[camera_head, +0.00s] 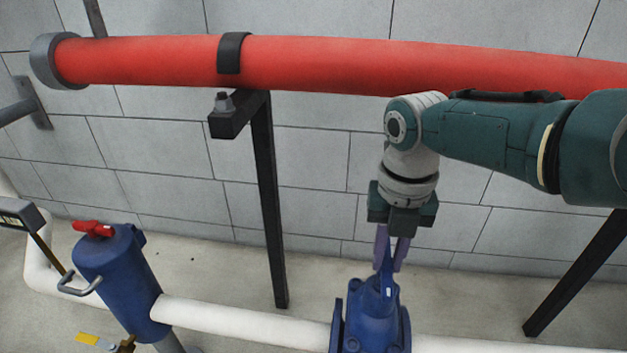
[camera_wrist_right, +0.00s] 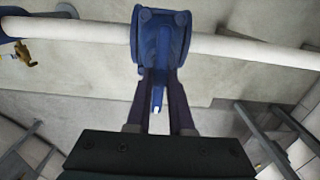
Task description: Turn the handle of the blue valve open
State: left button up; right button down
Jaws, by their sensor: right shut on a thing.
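The blue valve (camera_head: 371,318) sits in the white pipe at the lower middle of the head view. It also shows at the top middle of the right wrist view (camera_wrist_right: 161,35). Its blue handle (camera_wrist_right: 158,95) lies between the two fingers of my right gripper (camera_wrist_right: 160,110). In the head view my right gripper (camera_head: 391,255) points down from above, with its purple-grey fingers shut on the handle. The fingers hide part of the handle. My left gripper is in neither view.
A white pipe (camera_head: 245,325) runs to both sides of the valve. A blue cylinder (camera_head: 125,285) with a red top handle stands at the left. A red pipe (camera_head: 330,65) crosses above, held by a black post (camera_head: 268,200). A grey block wall stands behind.

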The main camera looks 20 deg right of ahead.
aim_at(387, 262)
jog(key=c, duration=0.8)
grip_release()
notch_tip(387, 262, up, 10)
jog(key=p, duration=0.6)
jog(key=shift+p, duration=0.35)
